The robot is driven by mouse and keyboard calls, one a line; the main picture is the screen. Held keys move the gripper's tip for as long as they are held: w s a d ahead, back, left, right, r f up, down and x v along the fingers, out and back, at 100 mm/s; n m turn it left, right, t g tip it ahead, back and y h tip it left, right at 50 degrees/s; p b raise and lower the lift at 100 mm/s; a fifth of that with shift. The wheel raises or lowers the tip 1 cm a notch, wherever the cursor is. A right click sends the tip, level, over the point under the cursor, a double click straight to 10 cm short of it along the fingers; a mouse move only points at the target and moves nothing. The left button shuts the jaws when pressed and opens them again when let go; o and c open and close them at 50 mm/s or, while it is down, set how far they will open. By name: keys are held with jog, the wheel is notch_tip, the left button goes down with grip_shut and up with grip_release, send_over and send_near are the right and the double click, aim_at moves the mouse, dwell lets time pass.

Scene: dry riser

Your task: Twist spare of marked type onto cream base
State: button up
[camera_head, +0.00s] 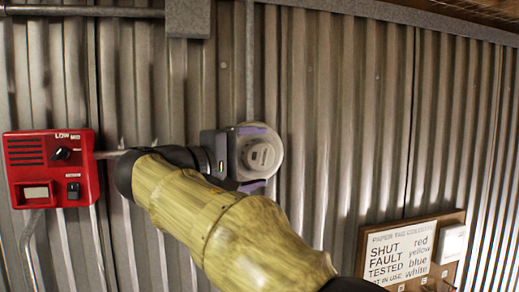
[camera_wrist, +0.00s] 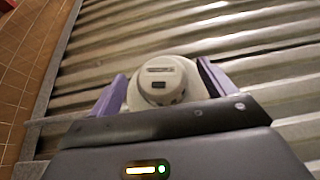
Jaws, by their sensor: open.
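A round cream base (camera_head: 274,163) is on the corrugated wall, below a vertical conduit. A cream, stepped round unit (camera_head: 261,155) sits in front of it and seems to be seated on it; whether it is locked cannot be told. My gripper (camera_head: 252,158) is at this unit, with one purple finger above and one below it. In the wrist view my gripper (camera_wrist: 162,80) is open, its fingers on either side of the unit (camera_wrist: 160,83), with a narrow gap visible. The unit's face has a pale label and a dark slot. I cannot make out a type marking.
A red control box (camera_head: 52,168) with a knob and switch is on the wall at left. A wooden board (camera_head: 455,222) with a paper colour sign (camera_head: 397,256) is at lower right. The wall between the base and board is clear.

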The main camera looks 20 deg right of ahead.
jog(key=shift+x, duration=0.95)
jog(key=c, duration=1.1)
jog(key=shift+c, duration=0.2)
jog(key=shift+a+r+p, duration=0.1)
jog(key=shift+p, duration=0.4)
jog(key=shift+m+g+y+p, duration=0.4)
jog(key=shift+y, duration=0.3)
jog(key=shift+y+p, duration=0.4)
jog(key=shift+y, duration=0.1)
